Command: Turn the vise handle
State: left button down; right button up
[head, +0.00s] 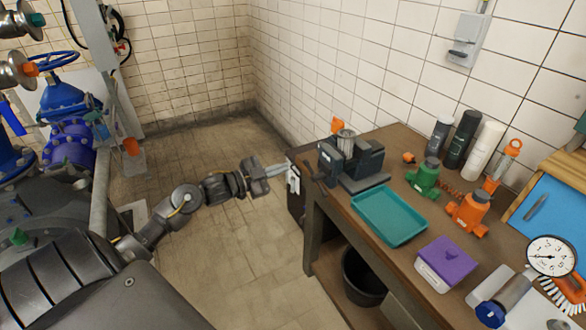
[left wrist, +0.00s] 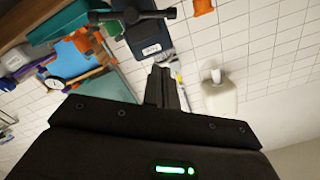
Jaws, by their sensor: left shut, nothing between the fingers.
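The dark grey vise (head: 363,160) stands on the far left corner of the wooden workbench, with a ribbed metal cylinder (head: 346,139) at its jaws. Its dark handle (head: 314,178) is at the bench's left edge. In the left wrist view the handle (left wrist: 131,15) is a dark bar in front of the vise body (left wrist: 149,36). My left gripper (head: 285,168) is shut and empty, left of the vise. In the left wrist view its fingers (left wrist: 163,72) are together, and they look apart from the handle. My right gripper is not in view.
A teal tray (head: 389,216), a purple-lidded box (head: 446,262), and green (head: 424,178) and orange (head: 468,212) fittings sit on the bench (head: 345,230). A black bucket (head: 362,278) stands beneath. Blue pipework (head: 68,100) is at left. The floor (head: 235,250) left of the bench is clear.

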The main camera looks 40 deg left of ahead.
pick_arm(q)
jog(key=s, duration=0.2)
jog(key=n+t+h+b, duration=0.1)
jog(key=n+h+b, duration=0.1)
jog(key=b, duration=0.7)
send_near(320, 186)
notch_tip(320, 186, up, 4)
jog(key=s+d, duration=0.2)
jog(key=p+x, duration=0.1)
jog(key=x, duration=0.2)
jog(key=p+x, duration=0.1)
jog(key=x, duration=0.3)
jog(key=p+x, duration=0.1)
jog(key=x, duration=0.2)
jog(key=shift+w+d+r+p, duration=0.1)
jog(key=shift+w+r+p, duration=0.05)
jog(key=shift+r+p, duration=0.2)
jog(key=f, duration=0.1)
jog(key=a+f, duration=0.1)
jog(key=shift+s+a+f, duration=0.1)
jog(key=shift+s+f, duration=0.1)
jog(key=shift+f, duration=0.15)
jog(key=shift+a+f, duration=0.25)
jog(key=shift+f, duration=0.4)
jog(key=shift+f, duration=0.1)
